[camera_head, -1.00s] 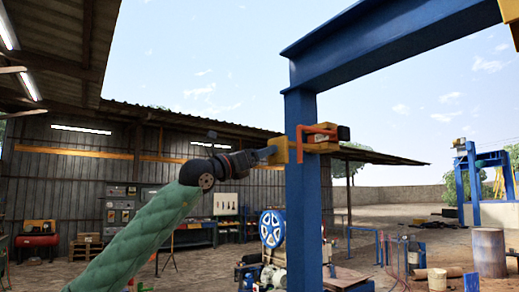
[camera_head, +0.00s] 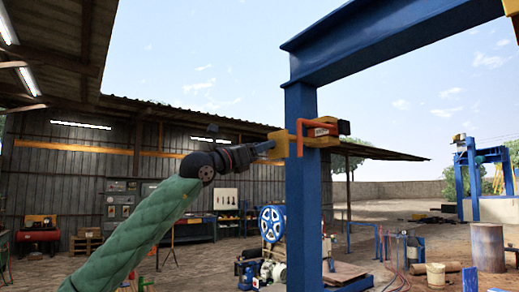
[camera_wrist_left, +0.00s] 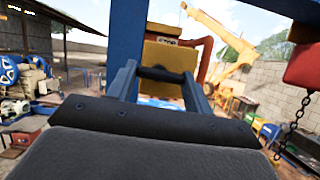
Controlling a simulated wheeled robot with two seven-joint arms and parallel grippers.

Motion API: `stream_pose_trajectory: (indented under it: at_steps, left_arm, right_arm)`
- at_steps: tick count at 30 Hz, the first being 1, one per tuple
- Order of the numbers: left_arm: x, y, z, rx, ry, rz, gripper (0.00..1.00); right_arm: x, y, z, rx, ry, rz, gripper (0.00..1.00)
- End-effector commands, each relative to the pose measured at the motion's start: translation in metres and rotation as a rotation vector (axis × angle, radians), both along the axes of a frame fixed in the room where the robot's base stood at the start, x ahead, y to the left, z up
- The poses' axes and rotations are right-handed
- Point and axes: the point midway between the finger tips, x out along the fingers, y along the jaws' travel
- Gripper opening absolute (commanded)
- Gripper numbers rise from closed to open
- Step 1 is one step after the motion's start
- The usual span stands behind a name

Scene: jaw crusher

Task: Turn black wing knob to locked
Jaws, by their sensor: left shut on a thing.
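The black wing knob (camera_wrist_left: 160,74) shows in the left wrist view as a dark bar across the gap between my fingers, in front of a yellow block (camera_wrist_left: 170,55) with dark lettering. My left gripper (camera_wrist_left: 160,80) is shut on the knob. In the head view my left gripper (camera_head: 266,149) reaches the left side of the yellow block (camera_head: 277,144) on the blue post (camera_head: 302,190). The knob is too small to make out there, so its angle and any lock mark cannot be told. My right gripper is not in view.
A red-orange bracket (camera_head: 300,136) and a box with a dark end (camera_head: 325,127) sit beside the block on the post. A blue beam (camera_head: 380,35) runs overhead. In the wrist view a red part (camera_wrist_left: 303,65) with a hanging chain (camera_wrist_left: 292,122) is at right.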

Motion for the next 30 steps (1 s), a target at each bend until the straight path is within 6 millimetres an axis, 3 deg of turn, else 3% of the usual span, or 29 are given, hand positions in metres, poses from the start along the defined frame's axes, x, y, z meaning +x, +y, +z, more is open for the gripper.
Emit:
stream_pose_trajectory:
  at_steps: [7, 30]
  left_arm:
    - [0.001, 0.001, -0.001, 0.075, -0.108, 0.001, 0.28]
    - [0.004, 0.003, 0.002, 0.413, -0.573, 0.001, 0.28]
  right_arm:
    - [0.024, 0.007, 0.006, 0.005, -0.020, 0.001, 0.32]
    - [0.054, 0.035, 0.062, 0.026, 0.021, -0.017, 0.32]
